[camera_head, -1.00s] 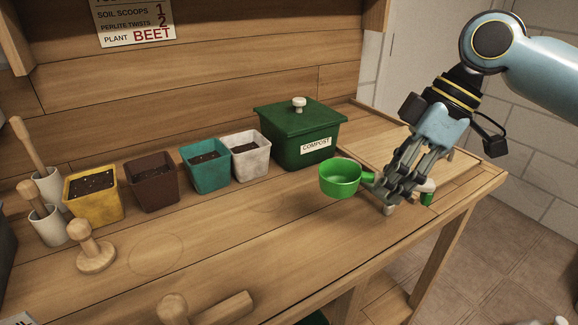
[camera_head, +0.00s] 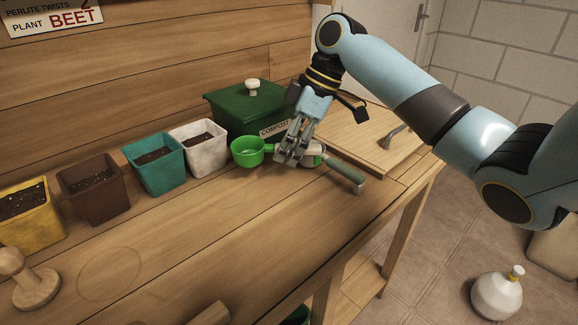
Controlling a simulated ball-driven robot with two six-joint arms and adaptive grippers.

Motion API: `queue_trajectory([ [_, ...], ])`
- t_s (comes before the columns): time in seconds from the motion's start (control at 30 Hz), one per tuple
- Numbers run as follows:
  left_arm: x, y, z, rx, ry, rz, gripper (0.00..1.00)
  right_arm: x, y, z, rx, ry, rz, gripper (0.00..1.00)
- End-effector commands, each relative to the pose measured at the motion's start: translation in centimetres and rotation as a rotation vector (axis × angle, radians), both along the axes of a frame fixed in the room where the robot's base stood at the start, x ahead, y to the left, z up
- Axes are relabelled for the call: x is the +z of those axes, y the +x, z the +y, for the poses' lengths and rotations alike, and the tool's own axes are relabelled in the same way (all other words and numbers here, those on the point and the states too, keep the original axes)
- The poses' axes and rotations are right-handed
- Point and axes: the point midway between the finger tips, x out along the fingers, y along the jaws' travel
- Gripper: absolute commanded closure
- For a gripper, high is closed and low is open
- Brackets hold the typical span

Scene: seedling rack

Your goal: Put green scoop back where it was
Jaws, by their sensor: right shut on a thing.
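The green scoop (camera_head: 248,152) is a bright green cup held by my right gripper (camera_head: 288,156). The cup is level, open side up, just in front of the green compost bin (camera_head: 232,108), over the bench (camera_head: 215,225). My right gripper is shut on the scoop's handle, which its fingers mostly hide. I cannot tell whether the scoop touches the bench. My left gripper is not in view.
Several pots stand in a row left of the bin, including a white one (camera_head: 198,160). A tool with a grey-green handle (camera_head: 342,172) lies right of my gripper, partly hidden. A faint ring (camera_head: 110,272) marks the clear bench front. A white jug (camera_head: 497,296) stands on the floor.

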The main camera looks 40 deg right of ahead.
Motion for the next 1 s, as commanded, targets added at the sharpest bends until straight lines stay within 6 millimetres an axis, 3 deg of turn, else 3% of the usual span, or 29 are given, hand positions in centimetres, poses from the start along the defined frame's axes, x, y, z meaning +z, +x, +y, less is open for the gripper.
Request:
queue_trajectory([
  [0.27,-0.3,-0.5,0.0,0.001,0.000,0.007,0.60,-3.7,-0.1,0.0,-0.002,0.000,0.004,1.00],
  [0.63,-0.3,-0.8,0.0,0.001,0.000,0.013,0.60,-4.2,-0.1,0.0,-0.001,-0.001,0.001,1.00],
  [0.67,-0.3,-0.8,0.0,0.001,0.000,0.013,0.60,-4.2,-0.1,0.0,-0.001,-0.001,0.001,0.79],
  [0.8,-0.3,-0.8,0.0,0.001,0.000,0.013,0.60,-4.1,-0.1,0.0,-0.001,-0.001,0.001,0.61],
  [1.0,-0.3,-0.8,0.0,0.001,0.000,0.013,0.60,-4.1,-0.1,0.0,-0.001,-0.001,0.001,0.59],
])
